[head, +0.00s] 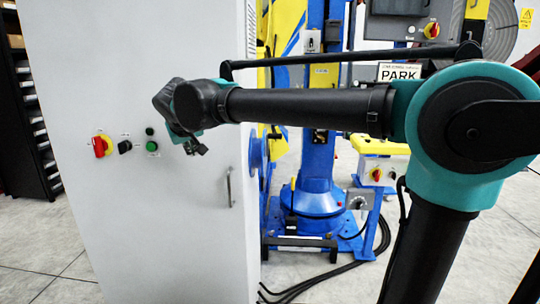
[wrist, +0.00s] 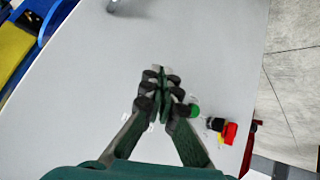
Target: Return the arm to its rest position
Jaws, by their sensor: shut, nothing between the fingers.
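My arm stretches leftward across the head view, from the teal joint at the right to the wrist in front of the grey-white cabinet (head: 200,230). My gripper (head: 197,149) hangs below the wrist, small and dark, in front of the cabinet face to the right of its controls. In the wrist view my gripper (wrist: 162,78) is shut with its fingertips together and nothing between them. The cabinet face (wrist: 230,50) fills the background there. I cannot tell the exact gap between fingers and cabinet; no contact is visible.
The cabinet carries a red-yellow rotary switch (head: 102,146), a black selector (head: 125,146), a green button (head: 152,146) and a door handle (head: 229,186). Behind stand a blue positioner column (head: 318,170), a PARK sign (head: 399,72) and a yellow-topped stand (head: 380,146). Cables (head: 335,275) lie on the floor.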

